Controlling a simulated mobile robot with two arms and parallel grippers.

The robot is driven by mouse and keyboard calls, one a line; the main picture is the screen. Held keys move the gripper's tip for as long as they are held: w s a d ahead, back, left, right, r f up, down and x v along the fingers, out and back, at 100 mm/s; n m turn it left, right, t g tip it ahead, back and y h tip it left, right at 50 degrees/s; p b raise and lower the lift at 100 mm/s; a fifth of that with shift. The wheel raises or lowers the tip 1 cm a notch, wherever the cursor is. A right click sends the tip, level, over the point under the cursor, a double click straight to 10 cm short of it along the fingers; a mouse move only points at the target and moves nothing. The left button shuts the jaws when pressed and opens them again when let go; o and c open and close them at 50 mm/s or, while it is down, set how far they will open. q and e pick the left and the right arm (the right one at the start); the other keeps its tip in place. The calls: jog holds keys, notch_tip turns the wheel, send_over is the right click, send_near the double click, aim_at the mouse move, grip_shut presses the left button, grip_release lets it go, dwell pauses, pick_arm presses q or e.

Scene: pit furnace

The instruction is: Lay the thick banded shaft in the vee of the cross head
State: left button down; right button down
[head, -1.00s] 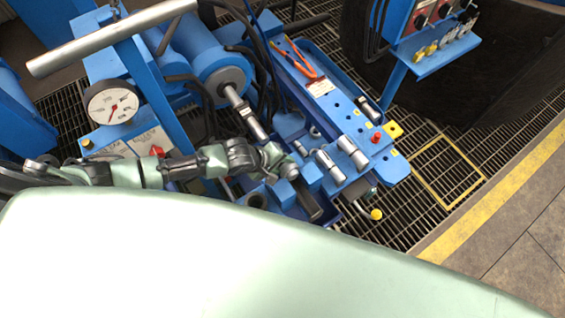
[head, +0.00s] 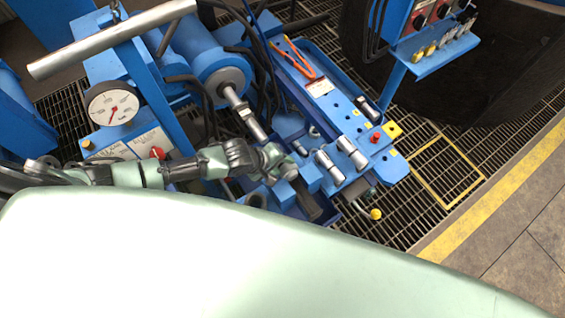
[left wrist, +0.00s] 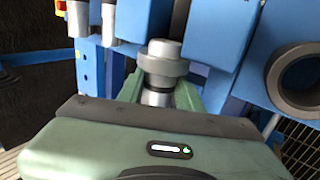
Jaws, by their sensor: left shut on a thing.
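My left gripper (head: 277,163) is shut on a thick grey shaft with a wider band, the banded shaft (left wrist: 161,66). In the left wrist view the shaft stands between the green fingers, its round collared end showing and its lower part hidden by the gripper. In the head view only the shaft's end (head: 289,172) shows beside the fingers. The cross head seems to be the blue blocks (head: 309,178) by the gripper; they also show in the left wrist view (left wrist: 216,32), with a gap behind the shaft. I cannot tell whether shaft and vee touch. My right gripper is not in view.
A steel ram rod (head: 243,112) points from the blue cylinder (head: 217,72) towards the gripper. A gauge (head: 113,105) stands at left. Open grating surrounds the bench.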

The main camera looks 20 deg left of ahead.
pick_arm(q)
jog(key=shift+s+a+f+p, duration=0.15)
jog(key=shift+s+f+p, duration=0.1)
jog(key=shift+s+p, duration=0.15)
dwell(0.9)
jog(key=shift+s+f+b, duration=0.25)
jog(key=shift+f+b, duration=0.05)
jog(key=shift+f, duration=0.2)
dwell(0.4)
jog(key=c, duration=0.9)
grip_release()
jog(key=v, duration=0.5)
jog(key=w+r+p+v, duration=0.1)
jog(key=v, duration=0.2)
jog(key=shift+d, duration=0.25)
jog(key=shift+w, duration=0.15)
jog(key=shift+d, duration=0.1)
